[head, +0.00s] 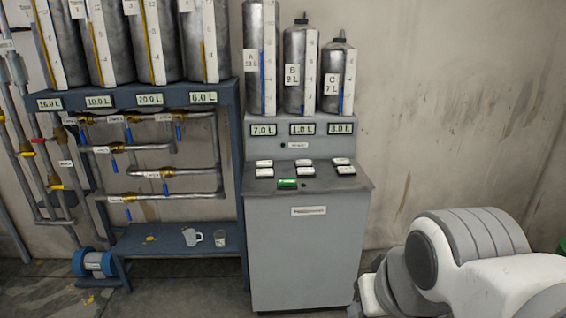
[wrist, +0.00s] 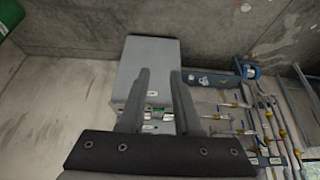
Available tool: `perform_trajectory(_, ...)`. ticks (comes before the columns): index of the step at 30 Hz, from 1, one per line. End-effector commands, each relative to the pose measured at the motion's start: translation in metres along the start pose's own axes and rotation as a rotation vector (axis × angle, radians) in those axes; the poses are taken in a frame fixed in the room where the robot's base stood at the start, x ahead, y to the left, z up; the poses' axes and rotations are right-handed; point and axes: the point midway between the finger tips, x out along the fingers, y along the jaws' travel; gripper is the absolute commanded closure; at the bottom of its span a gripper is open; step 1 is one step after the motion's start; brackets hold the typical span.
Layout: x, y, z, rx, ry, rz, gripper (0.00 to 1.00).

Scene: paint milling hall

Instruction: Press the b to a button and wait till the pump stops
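A grey control console (head: 305,245) stands in the middle of the head view. Several white buttons (head: 305,172) sit in two rows on its sloped top; their lettering is too small to read, so I cannot tell which is B to A. A green button (head: 288,183) is at the front. Cylinders A (head: 261,85), B (head: 293,75) and C (head: 331,88) stand behind, above displays reading 7.0 L, 1.0 L and 3.0 L. My gripper (wrist: 159,72) is open and empty, with the console (wrist: 160,58) beyond its fingers in the wrist view. The gripper is outside the head view.
A blue rack (head: 237,150) with large tanks, pipes and valves stands left of the console. A mug (head: 192,237) and a glass (head: 219,238) are on its low shelf. A blue pump (head: 95,264) is on the floor at left. The wall right of the console is bare.

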Motion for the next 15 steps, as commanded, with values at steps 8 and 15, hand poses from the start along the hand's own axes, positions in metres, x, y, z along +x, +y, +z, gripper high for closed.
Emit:
perform_trajectory(8, 0.0, 0.0, 0.0, 0.0, 0.0, 0.0, 1.0)
perform_trajectory(15, 0.0, 0.0, 0.0, 0.0, 0.0, 0.0, 1.0)
